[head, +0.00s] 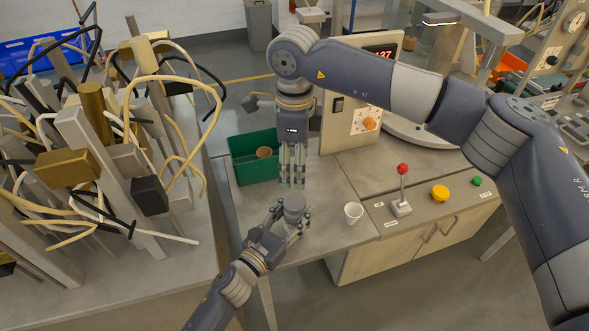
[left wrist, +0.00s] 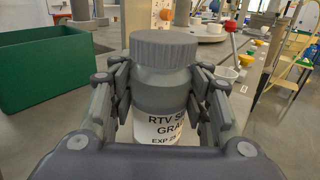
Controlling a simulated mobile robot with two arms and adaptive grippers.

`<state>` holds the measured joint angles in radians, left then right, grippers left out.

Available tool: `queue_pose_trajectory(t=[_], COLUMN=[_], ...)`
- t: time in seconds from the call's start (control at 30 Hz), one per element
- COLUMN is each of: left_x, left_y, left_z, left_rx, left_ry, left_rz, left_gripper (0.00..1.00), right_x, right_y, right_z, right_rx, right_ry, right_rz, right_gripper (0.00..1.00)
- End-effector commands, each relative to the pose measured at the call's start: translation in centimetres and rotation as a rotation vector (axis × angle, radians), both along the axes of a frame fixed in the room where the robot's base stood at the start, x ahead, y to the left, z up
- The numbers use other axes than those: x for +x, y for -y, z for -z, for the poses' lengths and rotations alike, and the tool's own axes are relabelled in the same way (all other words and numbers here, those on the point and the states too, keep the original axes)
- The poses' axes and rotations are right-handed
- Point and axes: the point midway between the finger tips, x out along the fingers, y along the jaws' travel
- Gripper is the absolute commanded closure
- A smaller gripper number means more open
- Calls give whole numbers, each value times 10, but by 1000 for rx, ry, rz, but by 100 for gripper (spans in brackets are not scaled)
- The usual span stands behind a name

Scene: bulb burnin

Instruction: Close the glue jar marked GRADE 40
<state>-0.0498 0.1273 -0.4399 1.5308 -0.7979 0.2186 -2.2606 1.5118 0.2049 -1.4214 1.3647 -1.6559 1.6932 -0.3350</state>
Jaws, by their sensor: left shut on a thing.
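A grey jar (head: 294,207) stands upright near the front edge of the grey table. In the left wrist view the jar (left wrist: 160,90) has a ribbed grey lid (left wrist: 163,47) on its top and a white label, partly hidden by fingers, reading "RTV S", "GRA" and "EXP"; the grade number is hidden. I cannot tell how tightly the lid sits. My left gripper (head: 291,220) is shut around the jar's body, a finger on each side. My right gripper (head: 292,178) points straight down just above the jar; whether its fingers are apart or together is unclear.
A green bin (head: 251,168) with a brown round item stands behind left. A white cup (head: 353,212) is right of the jar. A red-knobbed lever (head: 402,190) and a yellow button (head: 439,193) lie farther right. A tangled cable rack (head: 110,150) fills the left.

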Motion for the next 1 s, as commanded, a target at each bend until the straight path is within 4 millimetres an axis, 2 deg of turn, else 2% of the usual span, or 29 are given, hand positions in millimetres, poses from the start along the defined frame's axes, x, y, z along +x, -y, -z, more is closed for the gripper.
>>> queue_pose_trajectory(t=[0.2, 0.23, 0.3, 0.73, 0.87, 1.0], left_x=[0, 0, 0, -4, -20, -45], left_y=[0, 0, 0, -3, -13, -31], left_z=[-1, -1, -1, 1, 2, 2], left_rx=[-1, -1, -1, 1, 1, 1], left_ry=[1, 1, 1, -1, -3, -3], left_rz=[0, 0, 0, 0, 0, -1], left_gripper=[100, 49, 33, 32, 32, 32], right_x=[0, 0, 0, 0, 0, 0], right_y=[0, 0, 0, 0, 0, 0], right_z=[0, 0, 0, 0, 0, 0], right_rx=[0, 0, 0, -1, -1, -1], right_ry=[0, 0, 0, 0, 0, 0], right_rz=[0, 0, 0, 0, 0, 0], right_gripper=[34, 34, 34, 34, 34, 34])
